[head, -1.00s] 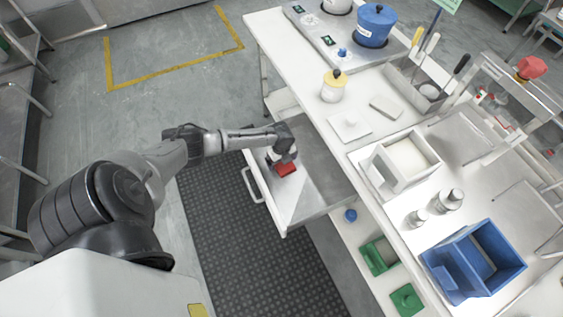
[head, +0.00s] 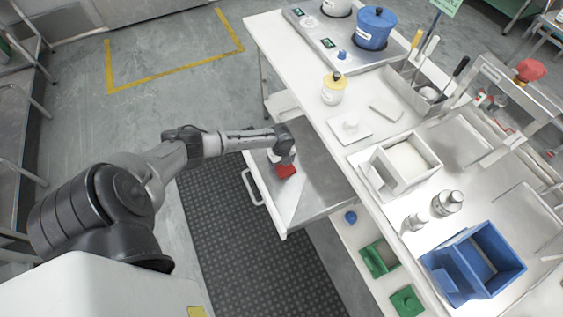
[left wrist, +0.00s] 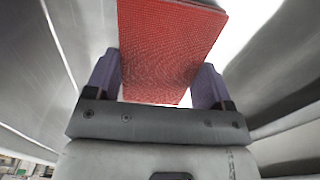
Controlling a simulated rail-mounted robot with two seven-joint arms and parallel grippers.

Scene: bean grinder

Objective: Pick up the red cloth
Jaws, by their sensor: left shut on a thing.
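The red cloth (head: 286,171) shows in the head view as a small flat red piece at the open metal drawer (head: 318,192). My left gripper (head: 285,160) is over the drawer, with its arm coming in from the left. In the left wrist view the red cloth (left wrist: 168,50) is a woven red block between the two purple fingers of my left gripper (left wrist: 158,85), which is shut on it. The fingertips are partly hidden in the head view. My right gripper is not in view.
Green containers (head: 379,258) stand on the lower shelf. A dark mat (head: 235,235) covers the floor beside the drawer.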

